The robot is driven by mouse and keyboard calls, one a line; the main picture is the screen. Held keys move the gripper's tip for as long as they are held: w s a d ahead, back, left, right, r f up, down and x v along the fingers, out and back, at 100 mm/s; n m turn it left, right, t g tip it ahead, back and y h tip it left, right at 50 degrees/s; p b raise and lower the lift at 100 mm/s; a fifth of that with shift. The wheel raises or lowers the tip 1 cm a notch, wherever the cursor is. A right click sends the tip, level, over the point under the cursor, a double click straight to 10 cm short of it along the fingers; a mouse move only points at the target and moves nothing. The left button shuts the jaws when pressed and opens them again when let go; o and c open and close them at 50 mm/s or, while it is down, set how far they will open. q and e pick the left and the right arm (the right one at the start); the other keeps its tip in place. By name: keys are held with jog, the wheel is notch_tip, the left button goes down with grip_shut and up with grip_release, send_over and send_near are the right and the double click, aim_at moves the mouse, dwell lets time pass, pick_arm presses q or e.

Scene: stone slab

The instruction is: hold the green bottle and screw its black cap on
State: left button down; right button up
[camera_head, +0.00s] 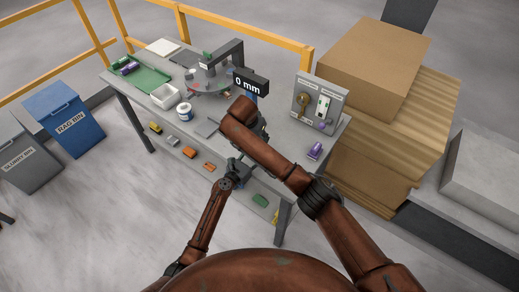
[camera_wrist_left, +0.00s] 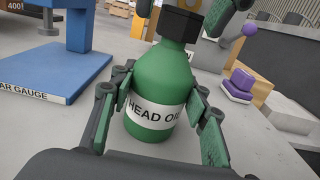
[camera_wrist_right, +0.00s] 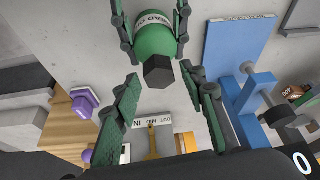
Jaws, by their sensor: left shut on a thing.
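The green bottle (camera_wrist_left: 160,95), labelled "HEAD OIL", stands upright on the grey table in the left wrist view. My left gripper (camera_wrist_left: 158,85) is shut around its body. The black cap (camera_wrist_left: 182,24) sits at the bottle's neck; whether it is threaded on, I cannot tell. In the right wrist view, the cap (camera_wrist_right: 158,71) lies between the spread fingertips of my right gripper (camera_wrist_right: 160,82), with gaps on both sides. The bottle (camera_wrist_right: 155,40) is beyond it. In the head view, my right arm mostly hides the bottle and my right gripper.
A blue gauge stand (camera_wrist_left: 50,72) is left of the bottle in the left wrist view. A purple block (camera_wrist_left: 239,84) is at right. In the head view, a panel with a lever (camera_head: 318,103) stands on the table's right, with cardboard boxes (camera_head: 375,62) beyond. A white tray (camera_head: 165,96) is at left.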

jog(key=shift+o, duration=1.4)
jog(key=shift+f, duration=0.1)
jog(key=shift+r, duration=2.55)
